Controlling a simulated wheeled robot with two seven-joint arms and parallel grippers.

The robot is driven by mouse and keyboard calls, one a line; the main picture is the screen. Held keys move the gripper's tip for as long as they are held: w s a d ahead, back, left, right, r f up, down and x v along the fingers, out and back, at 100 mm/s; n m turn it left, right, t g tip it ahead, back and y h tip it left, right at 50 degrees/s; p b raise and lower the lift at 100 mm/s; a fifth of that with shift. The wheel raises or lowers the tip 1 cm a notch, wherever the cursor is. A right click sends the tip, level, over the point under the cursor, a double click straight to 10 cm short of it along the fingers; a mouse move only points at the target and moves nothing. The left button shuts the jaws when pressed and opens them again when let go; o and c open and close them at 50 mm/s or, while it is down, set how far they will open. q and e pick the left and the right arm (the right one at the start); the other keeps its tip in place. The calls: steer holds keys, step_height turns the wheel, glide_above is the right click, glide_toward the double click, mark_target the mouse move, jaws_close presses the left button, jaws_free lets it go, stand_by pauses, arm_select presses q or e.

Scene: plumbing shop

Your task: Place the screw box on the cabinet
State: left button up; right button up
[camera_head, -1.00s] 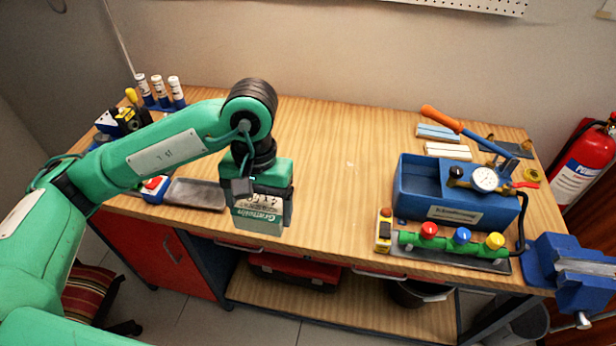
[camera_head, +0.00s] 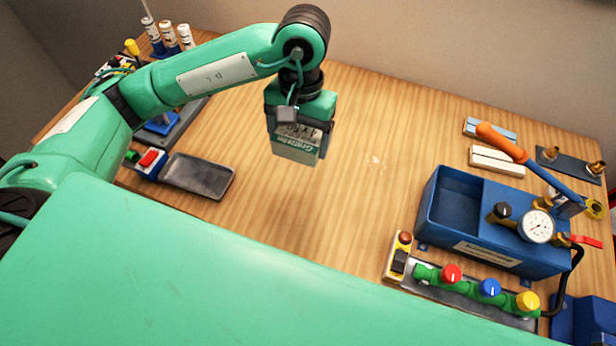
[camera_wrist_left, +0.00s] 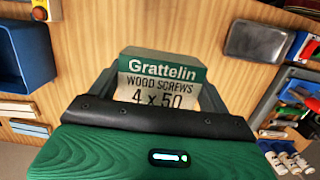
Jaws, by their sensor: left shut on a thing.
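The screw box (camera_head: 299,143) is a green and white box held below my left gripper (camera_head: 301,128) in the head view. In the left wrist view the screw box (camera_wrist_left: 160,80) reads "Grattelin wood screws 4 x 50" and sits between the two fingers of my left gripper (camera_wrist_left: 157,98). The gripper is shut on it, over the wooden workbench (camera_head: 350,120); I cannot tell how high above the top it is. No cabinet can be made out now. My right gripper is not in view.
A grey metal tray (camera_head: 198,176) lies left of the box. A blue test pump (camera_head: 495,225) with a gauge and a valve manifold (camera_head: 478,292) stand at the right. Tubes (camera_head: 170,38) stand at the back left. The middle of the bench is clear.

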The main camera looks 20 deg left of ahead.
arm_select(q)
steer(key=p, duration=0.2)
glide_above(300, 196)
step_height(300, 196, down, 9)
steer(key=f, duration=0.4)
steer(key=shift+w+p, duration=0.25)
steer(key=shift+p, duration=0.05)
steer(key=shift+f, duration=0.65)
step_height(300, 196, down, 2)
steer(key=shift+f+p, duration=0.2)
steer(key=shift+p, duration=0.3)
steer(key=shift+f, duration=0.45)
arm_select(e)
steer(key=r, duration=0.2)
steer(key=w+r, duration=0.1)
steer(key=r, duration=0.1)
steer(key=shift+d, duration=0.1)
arm_select(q)
steer(key=shift+w+f+b, duration=0.1)
steer(key=shift+f+b, duration=0.1)
steer(key=shift+b, duration=0.1)
steer(key=o, duration=1.2)
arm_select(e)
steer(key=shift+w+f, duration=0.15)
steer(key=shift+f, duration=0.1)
